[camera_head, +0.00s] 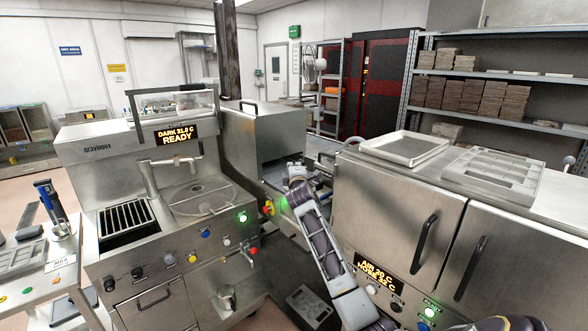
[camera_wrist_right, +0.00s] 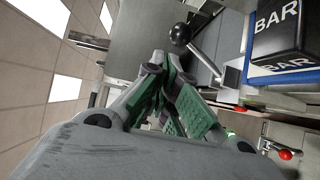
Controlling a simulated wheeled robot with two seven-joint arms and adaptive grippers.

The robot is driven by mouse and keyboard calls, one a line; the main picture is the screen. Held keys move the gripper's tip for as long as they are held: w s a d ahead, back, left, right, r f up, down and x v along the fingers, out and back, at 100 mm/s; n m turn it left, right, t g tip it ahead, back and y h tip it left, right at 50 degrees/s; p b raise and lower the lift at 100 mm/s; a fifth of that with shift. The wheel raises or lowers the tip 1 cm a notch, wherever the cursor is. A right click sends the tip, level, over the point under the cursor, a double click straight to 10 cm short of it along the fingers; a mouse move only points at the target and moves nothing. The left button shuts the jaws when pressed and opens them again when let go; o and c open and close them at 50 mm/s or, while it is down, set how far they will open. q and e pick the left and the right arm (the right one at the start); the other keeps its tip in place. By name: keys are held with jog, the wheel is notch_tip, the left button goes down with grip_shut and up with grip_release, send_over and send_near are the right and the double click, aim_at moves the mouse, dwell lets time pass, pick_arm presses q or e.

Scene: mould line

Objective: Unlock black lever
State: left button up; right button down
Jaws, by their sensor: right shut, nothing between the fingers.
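In the right wrist view, the black lever (camera_wrist_right: 181,34) has a round black ball knob on a pale metal stem. The stem runs down to the right to a metal bracket (camera_wrist_right: 230,78). My right gripper (camera_wrist_right: 168,78) is shut and empty, its green-padded fingers pointing towards the lever. The knob shows just beyond and to the right of the fingertips, with no visible contact. In the head view my right gripper (camera_head: 298,170) is small, in the gap between the machines, and I cannot make out the lever there. My left gripper is not in view.
A steel cabinet (camera_head: 395,205) with black handles stands close on the right. In the wrist view, a black box marked BAR (camera_wrist_right: 285,30) and a red knob (camera_wrist_right: 285,154) lie right of the fingers.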

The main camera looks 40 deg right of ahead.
pick_arm(q)
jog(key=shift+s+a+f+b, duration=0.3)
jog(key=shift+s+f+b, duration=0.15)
jog(key=shift+b, duration=0.05)
pick_arm(e)
jog(key=r+v, duration=0.1)
jog(key=v, duration=0.9)
jog(key=shift+s+r, duration=0.25)
jog(key=shift+s, duration=0.1)
jog(key=shift+m, duration=0.3)
dwell(0.4)
